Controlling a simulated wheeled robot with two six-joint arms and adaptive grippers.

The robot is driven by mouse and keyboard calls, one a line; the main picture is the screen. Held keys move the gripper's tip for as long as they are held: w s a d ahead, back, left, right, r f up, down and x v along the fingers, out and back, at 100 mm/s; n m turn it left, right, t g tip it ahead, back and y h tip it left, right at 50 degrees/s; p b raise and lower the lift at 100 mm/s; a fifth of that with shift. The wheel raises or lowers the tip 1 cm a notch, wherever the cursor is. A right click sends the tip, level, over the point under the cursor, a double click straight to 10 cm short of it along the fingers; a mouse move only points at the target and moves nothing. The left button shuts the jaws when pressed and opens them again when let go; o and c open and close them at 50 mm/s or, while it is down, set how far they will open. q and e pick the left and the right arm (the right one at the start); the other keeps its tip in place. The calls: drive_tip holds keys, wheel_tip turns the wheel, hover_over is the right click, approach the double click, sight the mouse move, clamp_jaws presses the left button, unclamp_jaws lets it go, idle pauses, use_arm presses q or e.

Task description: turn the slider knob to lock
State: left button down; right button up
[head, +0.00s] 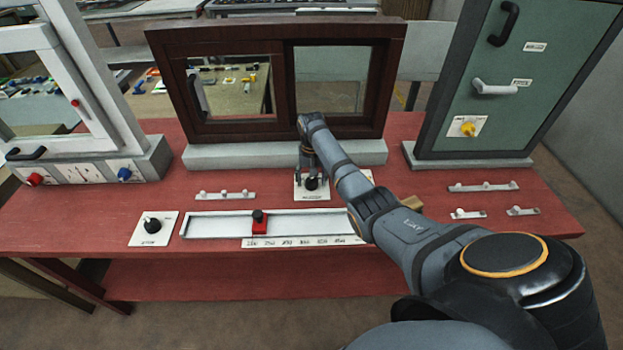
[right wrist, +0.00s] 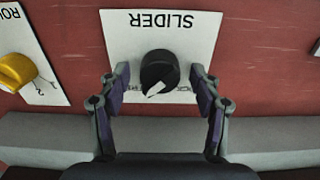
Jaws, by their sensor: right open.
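The slider knob (right wrist: 160,73) is a round black knob with a white pointer. It sits on a white plate (right wrist: 197,28) marked SLIDER, which appears upside down in the right wrist view. The pointer aims to the lower left there and partly covers the small print on the plate. In the head view the knob (head: 311,183) is on the red table in front of the dark window frame. My right gripper (right wrist: 160,80) is open, with one finger on each side of the knob and a visible gap on both sides. My left gripper is not in view.
A yellow knob (right wrist: 14,72) on its own plate is close beside the slider plate. The brown sliding window (head: 283,80) stands behind on a grey base. A black knob (head: 152,226) and a red slider block (head: 259,226) on a white track are in front to the left.

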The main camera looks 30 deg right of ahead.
drive_tip(key=shift+c, duration=0.4)
drive_tip(key=c, duration=0.9)
drive_tip(key=shift+c, duration=0.8)
drive_tip(key=shift+r+n+p, duration=0.2)
drive_tip(key=shift+n+p, duration=0.95)
drive_tip(key=shift+n, duration=0.35)
drive_tip(key=n+p, duration=0.1)
drive_tip(key=n, duration=0.3)
drive_tip(key=shift+n+p, duration=0.3)
drive_tip(key=shift+p, duration=0.1)
drive_tip(key=n+p, duration=0.1)
drive_tip(key=n, duration=0.4)
drive_tip(key=shift+w+f, duration=0.1)
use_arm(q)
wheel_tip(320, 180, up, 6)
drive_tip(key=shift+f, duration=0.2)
use_arm(e)
drive_tip(key=n, duration=0.5)
drive_tip(key=shift+n, duration=0.3)
